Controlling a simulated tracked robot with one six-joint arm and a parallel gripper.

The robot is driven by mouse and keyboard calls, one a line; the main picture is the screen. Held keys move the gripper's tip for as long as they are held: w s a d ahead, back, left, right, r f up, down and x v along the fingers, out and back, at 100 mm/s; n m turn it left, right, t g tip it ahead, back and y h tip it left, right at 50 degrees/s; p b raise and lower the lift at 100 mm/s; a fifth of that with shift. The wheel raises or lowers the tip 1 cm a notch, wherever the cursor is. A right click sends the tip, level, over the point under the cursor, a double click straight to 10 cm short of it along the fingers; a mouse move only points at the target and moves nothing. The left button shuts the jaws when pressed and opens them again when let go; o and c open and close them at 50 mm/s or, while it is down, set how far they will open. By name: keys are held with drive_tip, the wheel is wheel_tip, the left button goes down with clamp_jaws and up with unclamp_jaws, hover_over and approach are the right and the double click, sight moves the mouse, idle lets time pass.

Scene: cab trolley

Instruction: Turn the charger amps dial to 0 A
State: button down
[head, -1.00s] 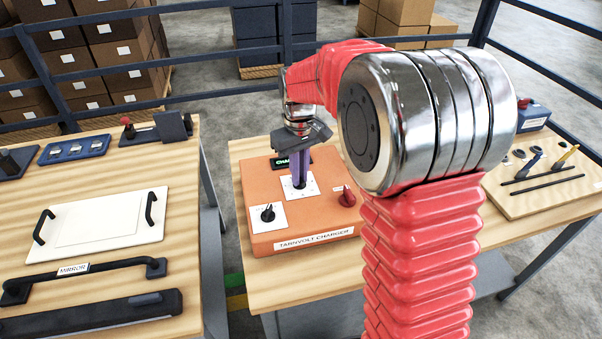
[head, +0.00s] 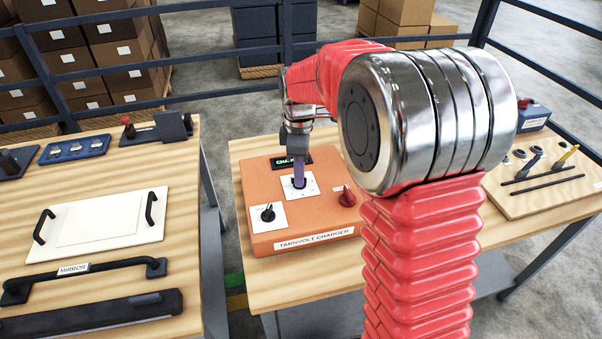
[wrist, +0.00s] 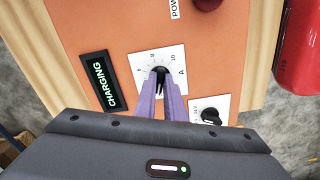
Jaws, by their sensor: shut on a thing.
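The orange charger (head: 330,218) stands on the wooden bench, with a label reading TARNVOLT CHARGER on its front. The amps dial is a black knob (wrist: 160,74) on a white plate (wrist: 146,57) marked with numbers and an A. My gripper (head: 299,183) reaches down onto this dial from above. In the wrist view its two purple fingers (wrist: 161,88) are shut on the knob, one on each side. The fingers hide part of the knob and the lower part of its scale, so I cannot read its exact setting.
A second black dial (head: 267,213) sits front left on the charger. A dark red knob (head: 347,197) is at its right. The screen (wrist: 97,83) reads CHARGING in green. A board with switches (head: 545,180) is at right.

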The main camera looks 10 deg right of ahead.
drive_tip(key=n, duration=0.6)
drive_tip(key=shift+d+n, duration=0.1)
drive_tip(key=shift+n, duration=0.2)
drive_tip(key=n, duration=0.6)
drive_tip(key=shift+w, duration=0.1)
drive_tip(key=c, duration=1.8)
unclamp_jaws()
drive_tip(key=shift+c, duration=0.2)
drive_tip(key=shift+r, duration=0.1)
wheel_tip(320, 180, up, 14)
drive_tip(key=shift+f, duration=0.2)
